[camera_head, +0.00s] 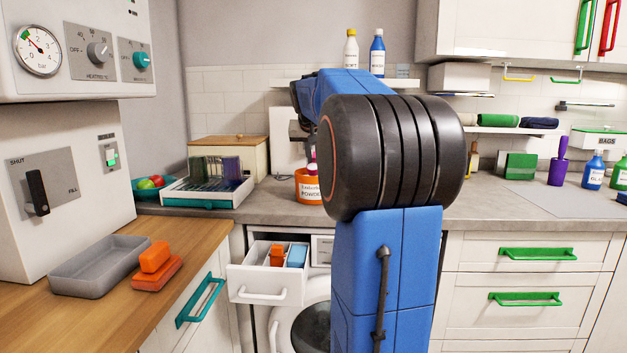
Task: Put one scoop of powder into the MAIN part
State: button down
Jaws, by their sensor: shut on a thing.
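An orange tub labelled POWDER (308,188) stands on the grey counter, partly hidden behind my arm. My gripper (311,155) is just above the tub's mouth, mostly hidden by my arm. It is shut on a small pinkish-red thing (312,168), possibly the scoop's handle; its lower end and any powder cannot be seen. The washer's dispenser drawer (248,285) is pulled open below the counter. It has an orange part (277,256) and a blue part (297,256); no MAIN label is readable, so I cannot tell which part that is.
My arm fills the centre and hides much of the counter and washer (310,325).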

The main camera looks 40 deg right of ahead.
jog(key=shift+r, duration=3.75)
